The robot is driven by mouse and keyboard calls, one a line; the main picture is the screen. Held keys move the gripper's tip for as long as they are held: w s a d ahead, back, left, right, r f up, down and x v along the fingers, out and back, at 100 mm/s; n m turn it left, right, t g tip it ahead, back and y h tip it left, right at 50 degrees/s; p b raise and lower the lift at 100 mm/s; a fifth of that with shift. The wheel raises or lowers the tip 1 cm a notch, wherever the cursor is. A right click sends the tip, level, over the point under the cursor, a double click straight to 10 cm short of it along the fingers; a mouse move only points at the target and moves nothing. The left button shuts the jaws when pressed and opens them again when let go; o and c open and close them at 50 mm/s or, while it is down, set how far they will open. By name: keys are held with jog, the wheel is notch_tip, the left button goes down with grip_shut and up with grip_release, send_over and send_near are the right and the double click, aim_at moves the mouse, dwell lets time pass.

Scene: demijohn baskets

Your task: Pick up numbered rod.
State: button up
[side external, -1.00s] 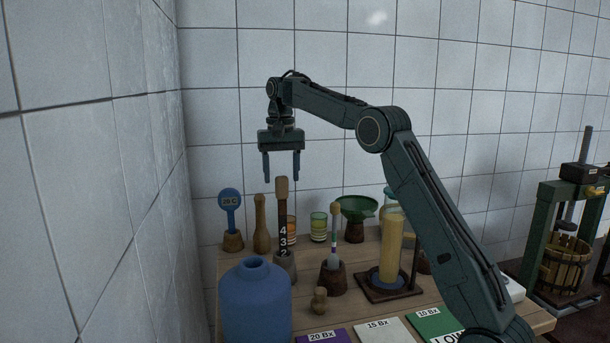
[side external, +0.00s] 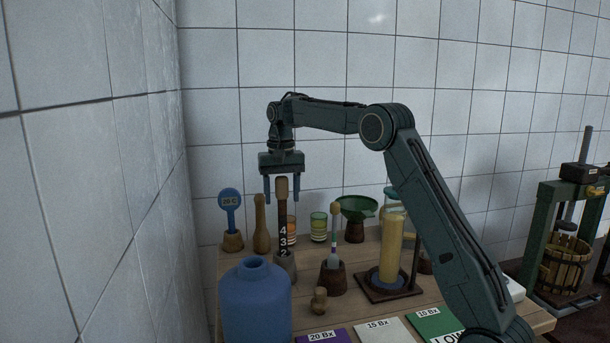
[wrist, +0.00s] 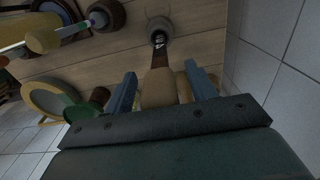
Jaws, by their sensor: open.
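The numbered rod (side external: 283,222) is dark, with white digits 4, 3, 2 and a tan wooden top. It stands upright in a grey holder (side external: 286,266) on the table. My gripper (side external: 282,199) points down over it, open, with its blue fingers on either side of the rod's top in the side view. In the wrist view the rod's tan top (wrist: 158,88) shows between the two open fingers of my gripper (wrist: 163,92), with no grip on it. The rod's shaft runs away from the camera into the holder (wrist: 160,26).
A blue jug (side external: 255,305) is in front. A rod in a brown holder (side external: 333,279), a green funnel (side external: 356,208) and a yellow cylinder (side external: 392,250) stand to the right.

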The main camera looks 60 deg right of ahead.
jog(key=shift+f, duration=0.6)
grip_shut()
